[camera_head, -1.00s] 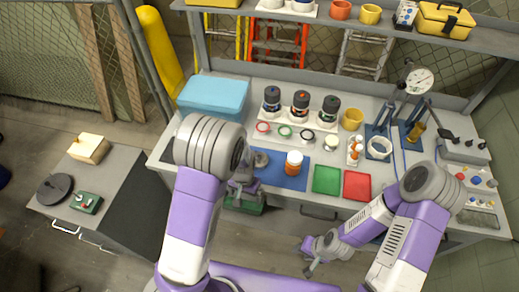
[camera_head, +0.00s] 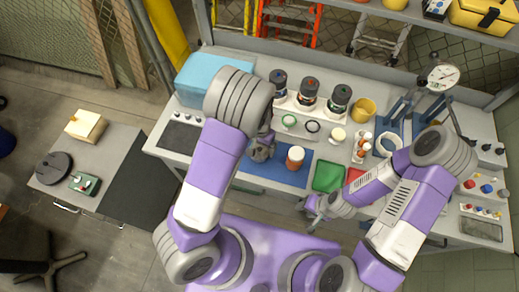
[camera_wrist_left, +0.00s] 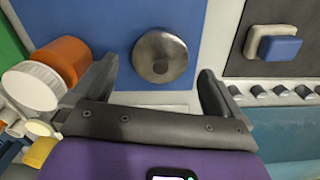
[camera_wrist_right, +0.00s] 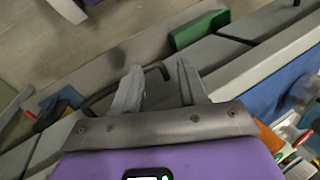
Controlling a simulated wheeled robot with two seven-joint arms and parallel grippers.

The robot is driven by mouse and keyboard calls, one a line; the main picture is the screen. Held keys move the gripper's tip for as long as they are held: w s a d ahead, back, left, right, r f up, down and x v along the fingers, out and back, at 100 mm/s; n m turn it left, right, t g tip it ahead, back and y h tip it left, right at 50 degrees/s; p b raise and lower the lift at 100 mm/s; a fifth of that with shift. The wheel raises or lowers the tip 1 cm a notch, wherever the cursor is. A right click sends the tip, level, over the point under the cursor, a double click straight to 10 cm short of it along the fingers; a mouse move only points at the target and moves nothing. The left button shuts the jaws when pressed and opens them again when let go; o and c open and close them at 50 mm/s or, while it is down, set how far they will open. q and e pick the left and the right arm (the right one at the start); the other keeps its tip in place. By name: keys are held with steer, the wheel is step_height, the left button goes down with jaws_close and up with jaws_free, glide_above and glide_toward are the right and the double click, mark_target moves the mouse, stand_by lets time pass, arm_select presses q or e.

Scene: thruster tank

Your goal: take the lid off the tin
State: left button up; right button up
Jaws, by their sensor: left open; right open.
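A round grey metal tin (camera_wrist_left: 160,56) with a small knob-like spot on its lid stands on the blue mat (camera_wrist_left: 95,22) in the left wrist view. My left gripper (camera_wrist_left: 158,72) is open, its two fingers pointing towards the tin, one to each side in that view; I cannot see contact. In the head view my left gripper (camera_head: 262,148) is over the mat's left part, and the tin is largely hidden there. My right gripper (camera_head: 312,206) is open and empty in front of the bench's front edge; its fingers (camera_wrist_right: 158,85) also show in the right wrist view.
An orange jar with a white lid (camera_head: 295,157) stands on the mat close to the right of my left gripper. A green tray (camera_head: 328,177) lies further right. Dark-capped jars stand behind, and a light blue box (camera_head: 212,80) at the back left. A drawer handle (camera_wrist_right: 120,82) is near my right gripper.

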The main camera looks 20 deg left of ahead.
mark_target(260, 150)
arm_select(q)
steer(key=f, duration=0.3)
steer(key=shift+w, duration=0.2)
steer(key=shift+r, duration=0.1)
steer(key=c, duration=0.8)
